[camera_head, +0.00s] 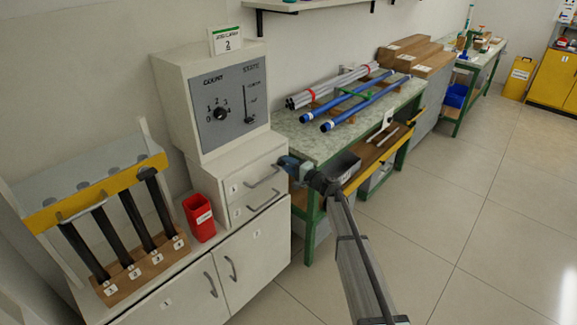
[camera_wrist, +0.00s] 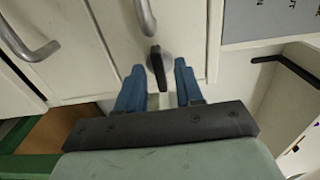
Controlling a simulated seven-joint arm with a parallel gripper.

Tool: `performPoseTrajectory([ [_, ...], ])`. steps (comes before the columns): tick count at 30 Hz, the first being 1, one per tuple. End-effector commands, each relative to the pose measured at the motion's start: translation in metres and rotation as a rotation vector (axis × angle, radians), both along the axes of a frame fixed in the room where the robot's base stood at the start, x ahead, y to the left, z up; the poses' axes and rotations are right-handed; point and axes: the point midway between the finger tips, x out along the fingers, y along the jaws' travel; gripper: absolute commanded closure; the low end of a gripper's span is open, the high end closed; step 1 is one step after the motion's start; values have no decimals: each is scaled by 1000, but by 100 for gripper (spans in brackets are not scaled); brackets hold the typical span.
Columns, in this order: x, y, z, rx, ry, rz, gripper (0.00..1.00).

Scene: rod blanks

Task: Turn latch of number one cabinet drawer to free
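The upper cabinet drawer (camera_head: 255,178) is shut, with a small label that seems to read 1 and a grey bar handle (camera_head: 263,178). In the wrist view, the latch (camera_wrist: 157,68) is a dark lever on a round grey base, beside the drawer handle (camera_wrist: 145,16). My gripper (camera_head: 284,162) is at the right end of the upper drawer front and hides the latch in the head view. In the wrist view my gripper's blue fingers (camera_wrist: 160,72) are open, one on each side of the lever, with small gaps seeming to show.
A lower drawer (camera_head: 258,206) and cupboard doors (camera_head: 255,255) are below. A green-framed bench (camera_head: 345,135) with blue and grey rods stands right. A red bin (camera_head: 199,217) and a rod rack (camera_head: 105,210) are left. Floor at right is clear.

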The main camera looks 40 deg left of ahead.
Motion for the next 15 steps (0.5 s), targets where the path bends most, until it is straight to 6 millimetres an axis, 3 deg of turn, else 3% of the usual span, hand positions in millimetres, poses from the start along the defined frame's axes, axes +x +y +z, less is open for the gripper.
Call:
performPoseTrajectory([
  [10,0,0,0,0,0,0,98],
  [15,0,0,0,0,0,0,100],
])
